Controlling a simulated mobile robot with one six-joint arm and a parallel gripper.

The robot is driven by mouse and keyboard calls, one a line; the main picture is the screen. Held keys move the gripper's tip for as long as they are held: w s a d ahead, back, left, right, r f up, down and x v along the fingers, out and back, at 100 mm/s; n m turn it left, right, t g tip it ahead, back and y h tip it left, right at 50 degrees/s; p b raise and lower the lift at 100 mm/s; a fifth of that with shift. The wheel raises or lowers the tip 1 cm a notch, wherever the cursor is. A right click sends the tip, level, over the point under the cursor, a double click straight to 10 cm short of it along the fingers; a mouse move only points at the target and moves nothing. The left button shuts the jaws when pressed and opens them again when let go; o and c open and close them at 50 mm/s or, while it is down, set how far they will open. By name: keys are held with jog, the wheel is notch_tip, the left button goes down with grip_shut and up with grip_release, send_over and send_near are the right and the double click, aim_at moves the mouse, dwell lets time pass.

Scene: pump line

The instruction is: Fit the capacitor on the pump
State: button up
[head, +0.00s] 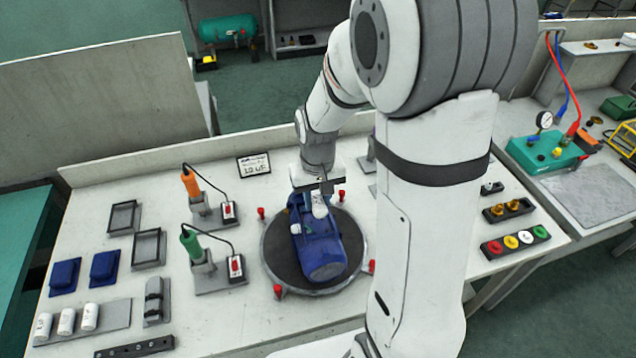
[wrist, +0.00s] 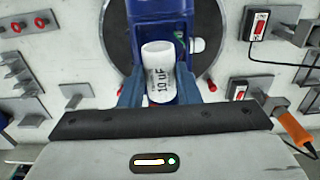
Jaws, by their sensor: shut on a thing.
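The blue pump (head: 318,252) lies on a dark round turntable (head: 272,262) in the middle of the bench. My gripper (head: 318,198) is over the pump's far end and shut on a white capacitor (head: 320,209). In the wrist view the capacitor (wrist: 158,72) reads "10 uF" and sits between the two blue fingers of my gripper (wrist: 159,92). The pump's blue body (wrist: 155,10) shows just beyond it. I cannot tell whether the capacitor touches the pump. A placard (head: 254,168) behind the turntable also reads "10 uF".
Several white capacitors (head: 67,321) stand in a holder at the front left. Blue covers (head: 105,266) and dark frames (head: 123,217) lie near it. An orange-handled tool (head: 190,182) and a green-handled tool (head: 191,243) stand left of the turntable. Red clamps (head: 278,291) ring its edge.

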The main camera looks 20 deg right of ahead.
jog(key=shift+s+d+f+b, duration=0.1)
jog(key=shift+d+f+b, duration=0.05)
jog(key=shift+f+b, duration=2.6)
jog(key=shift+f+p, duration=0.4)
jog(key=shift+f, duration=0.05)
jog(key=shift+s, duration=0.1)
jog(key=shift+f+b, duration=0.3)
jog(key=shift+b, duration=0.15)
jog(key=o, duration=0.9)
jog(key=shift+o, duration=0.3)
jog(key=shift+r, duration=0.15)
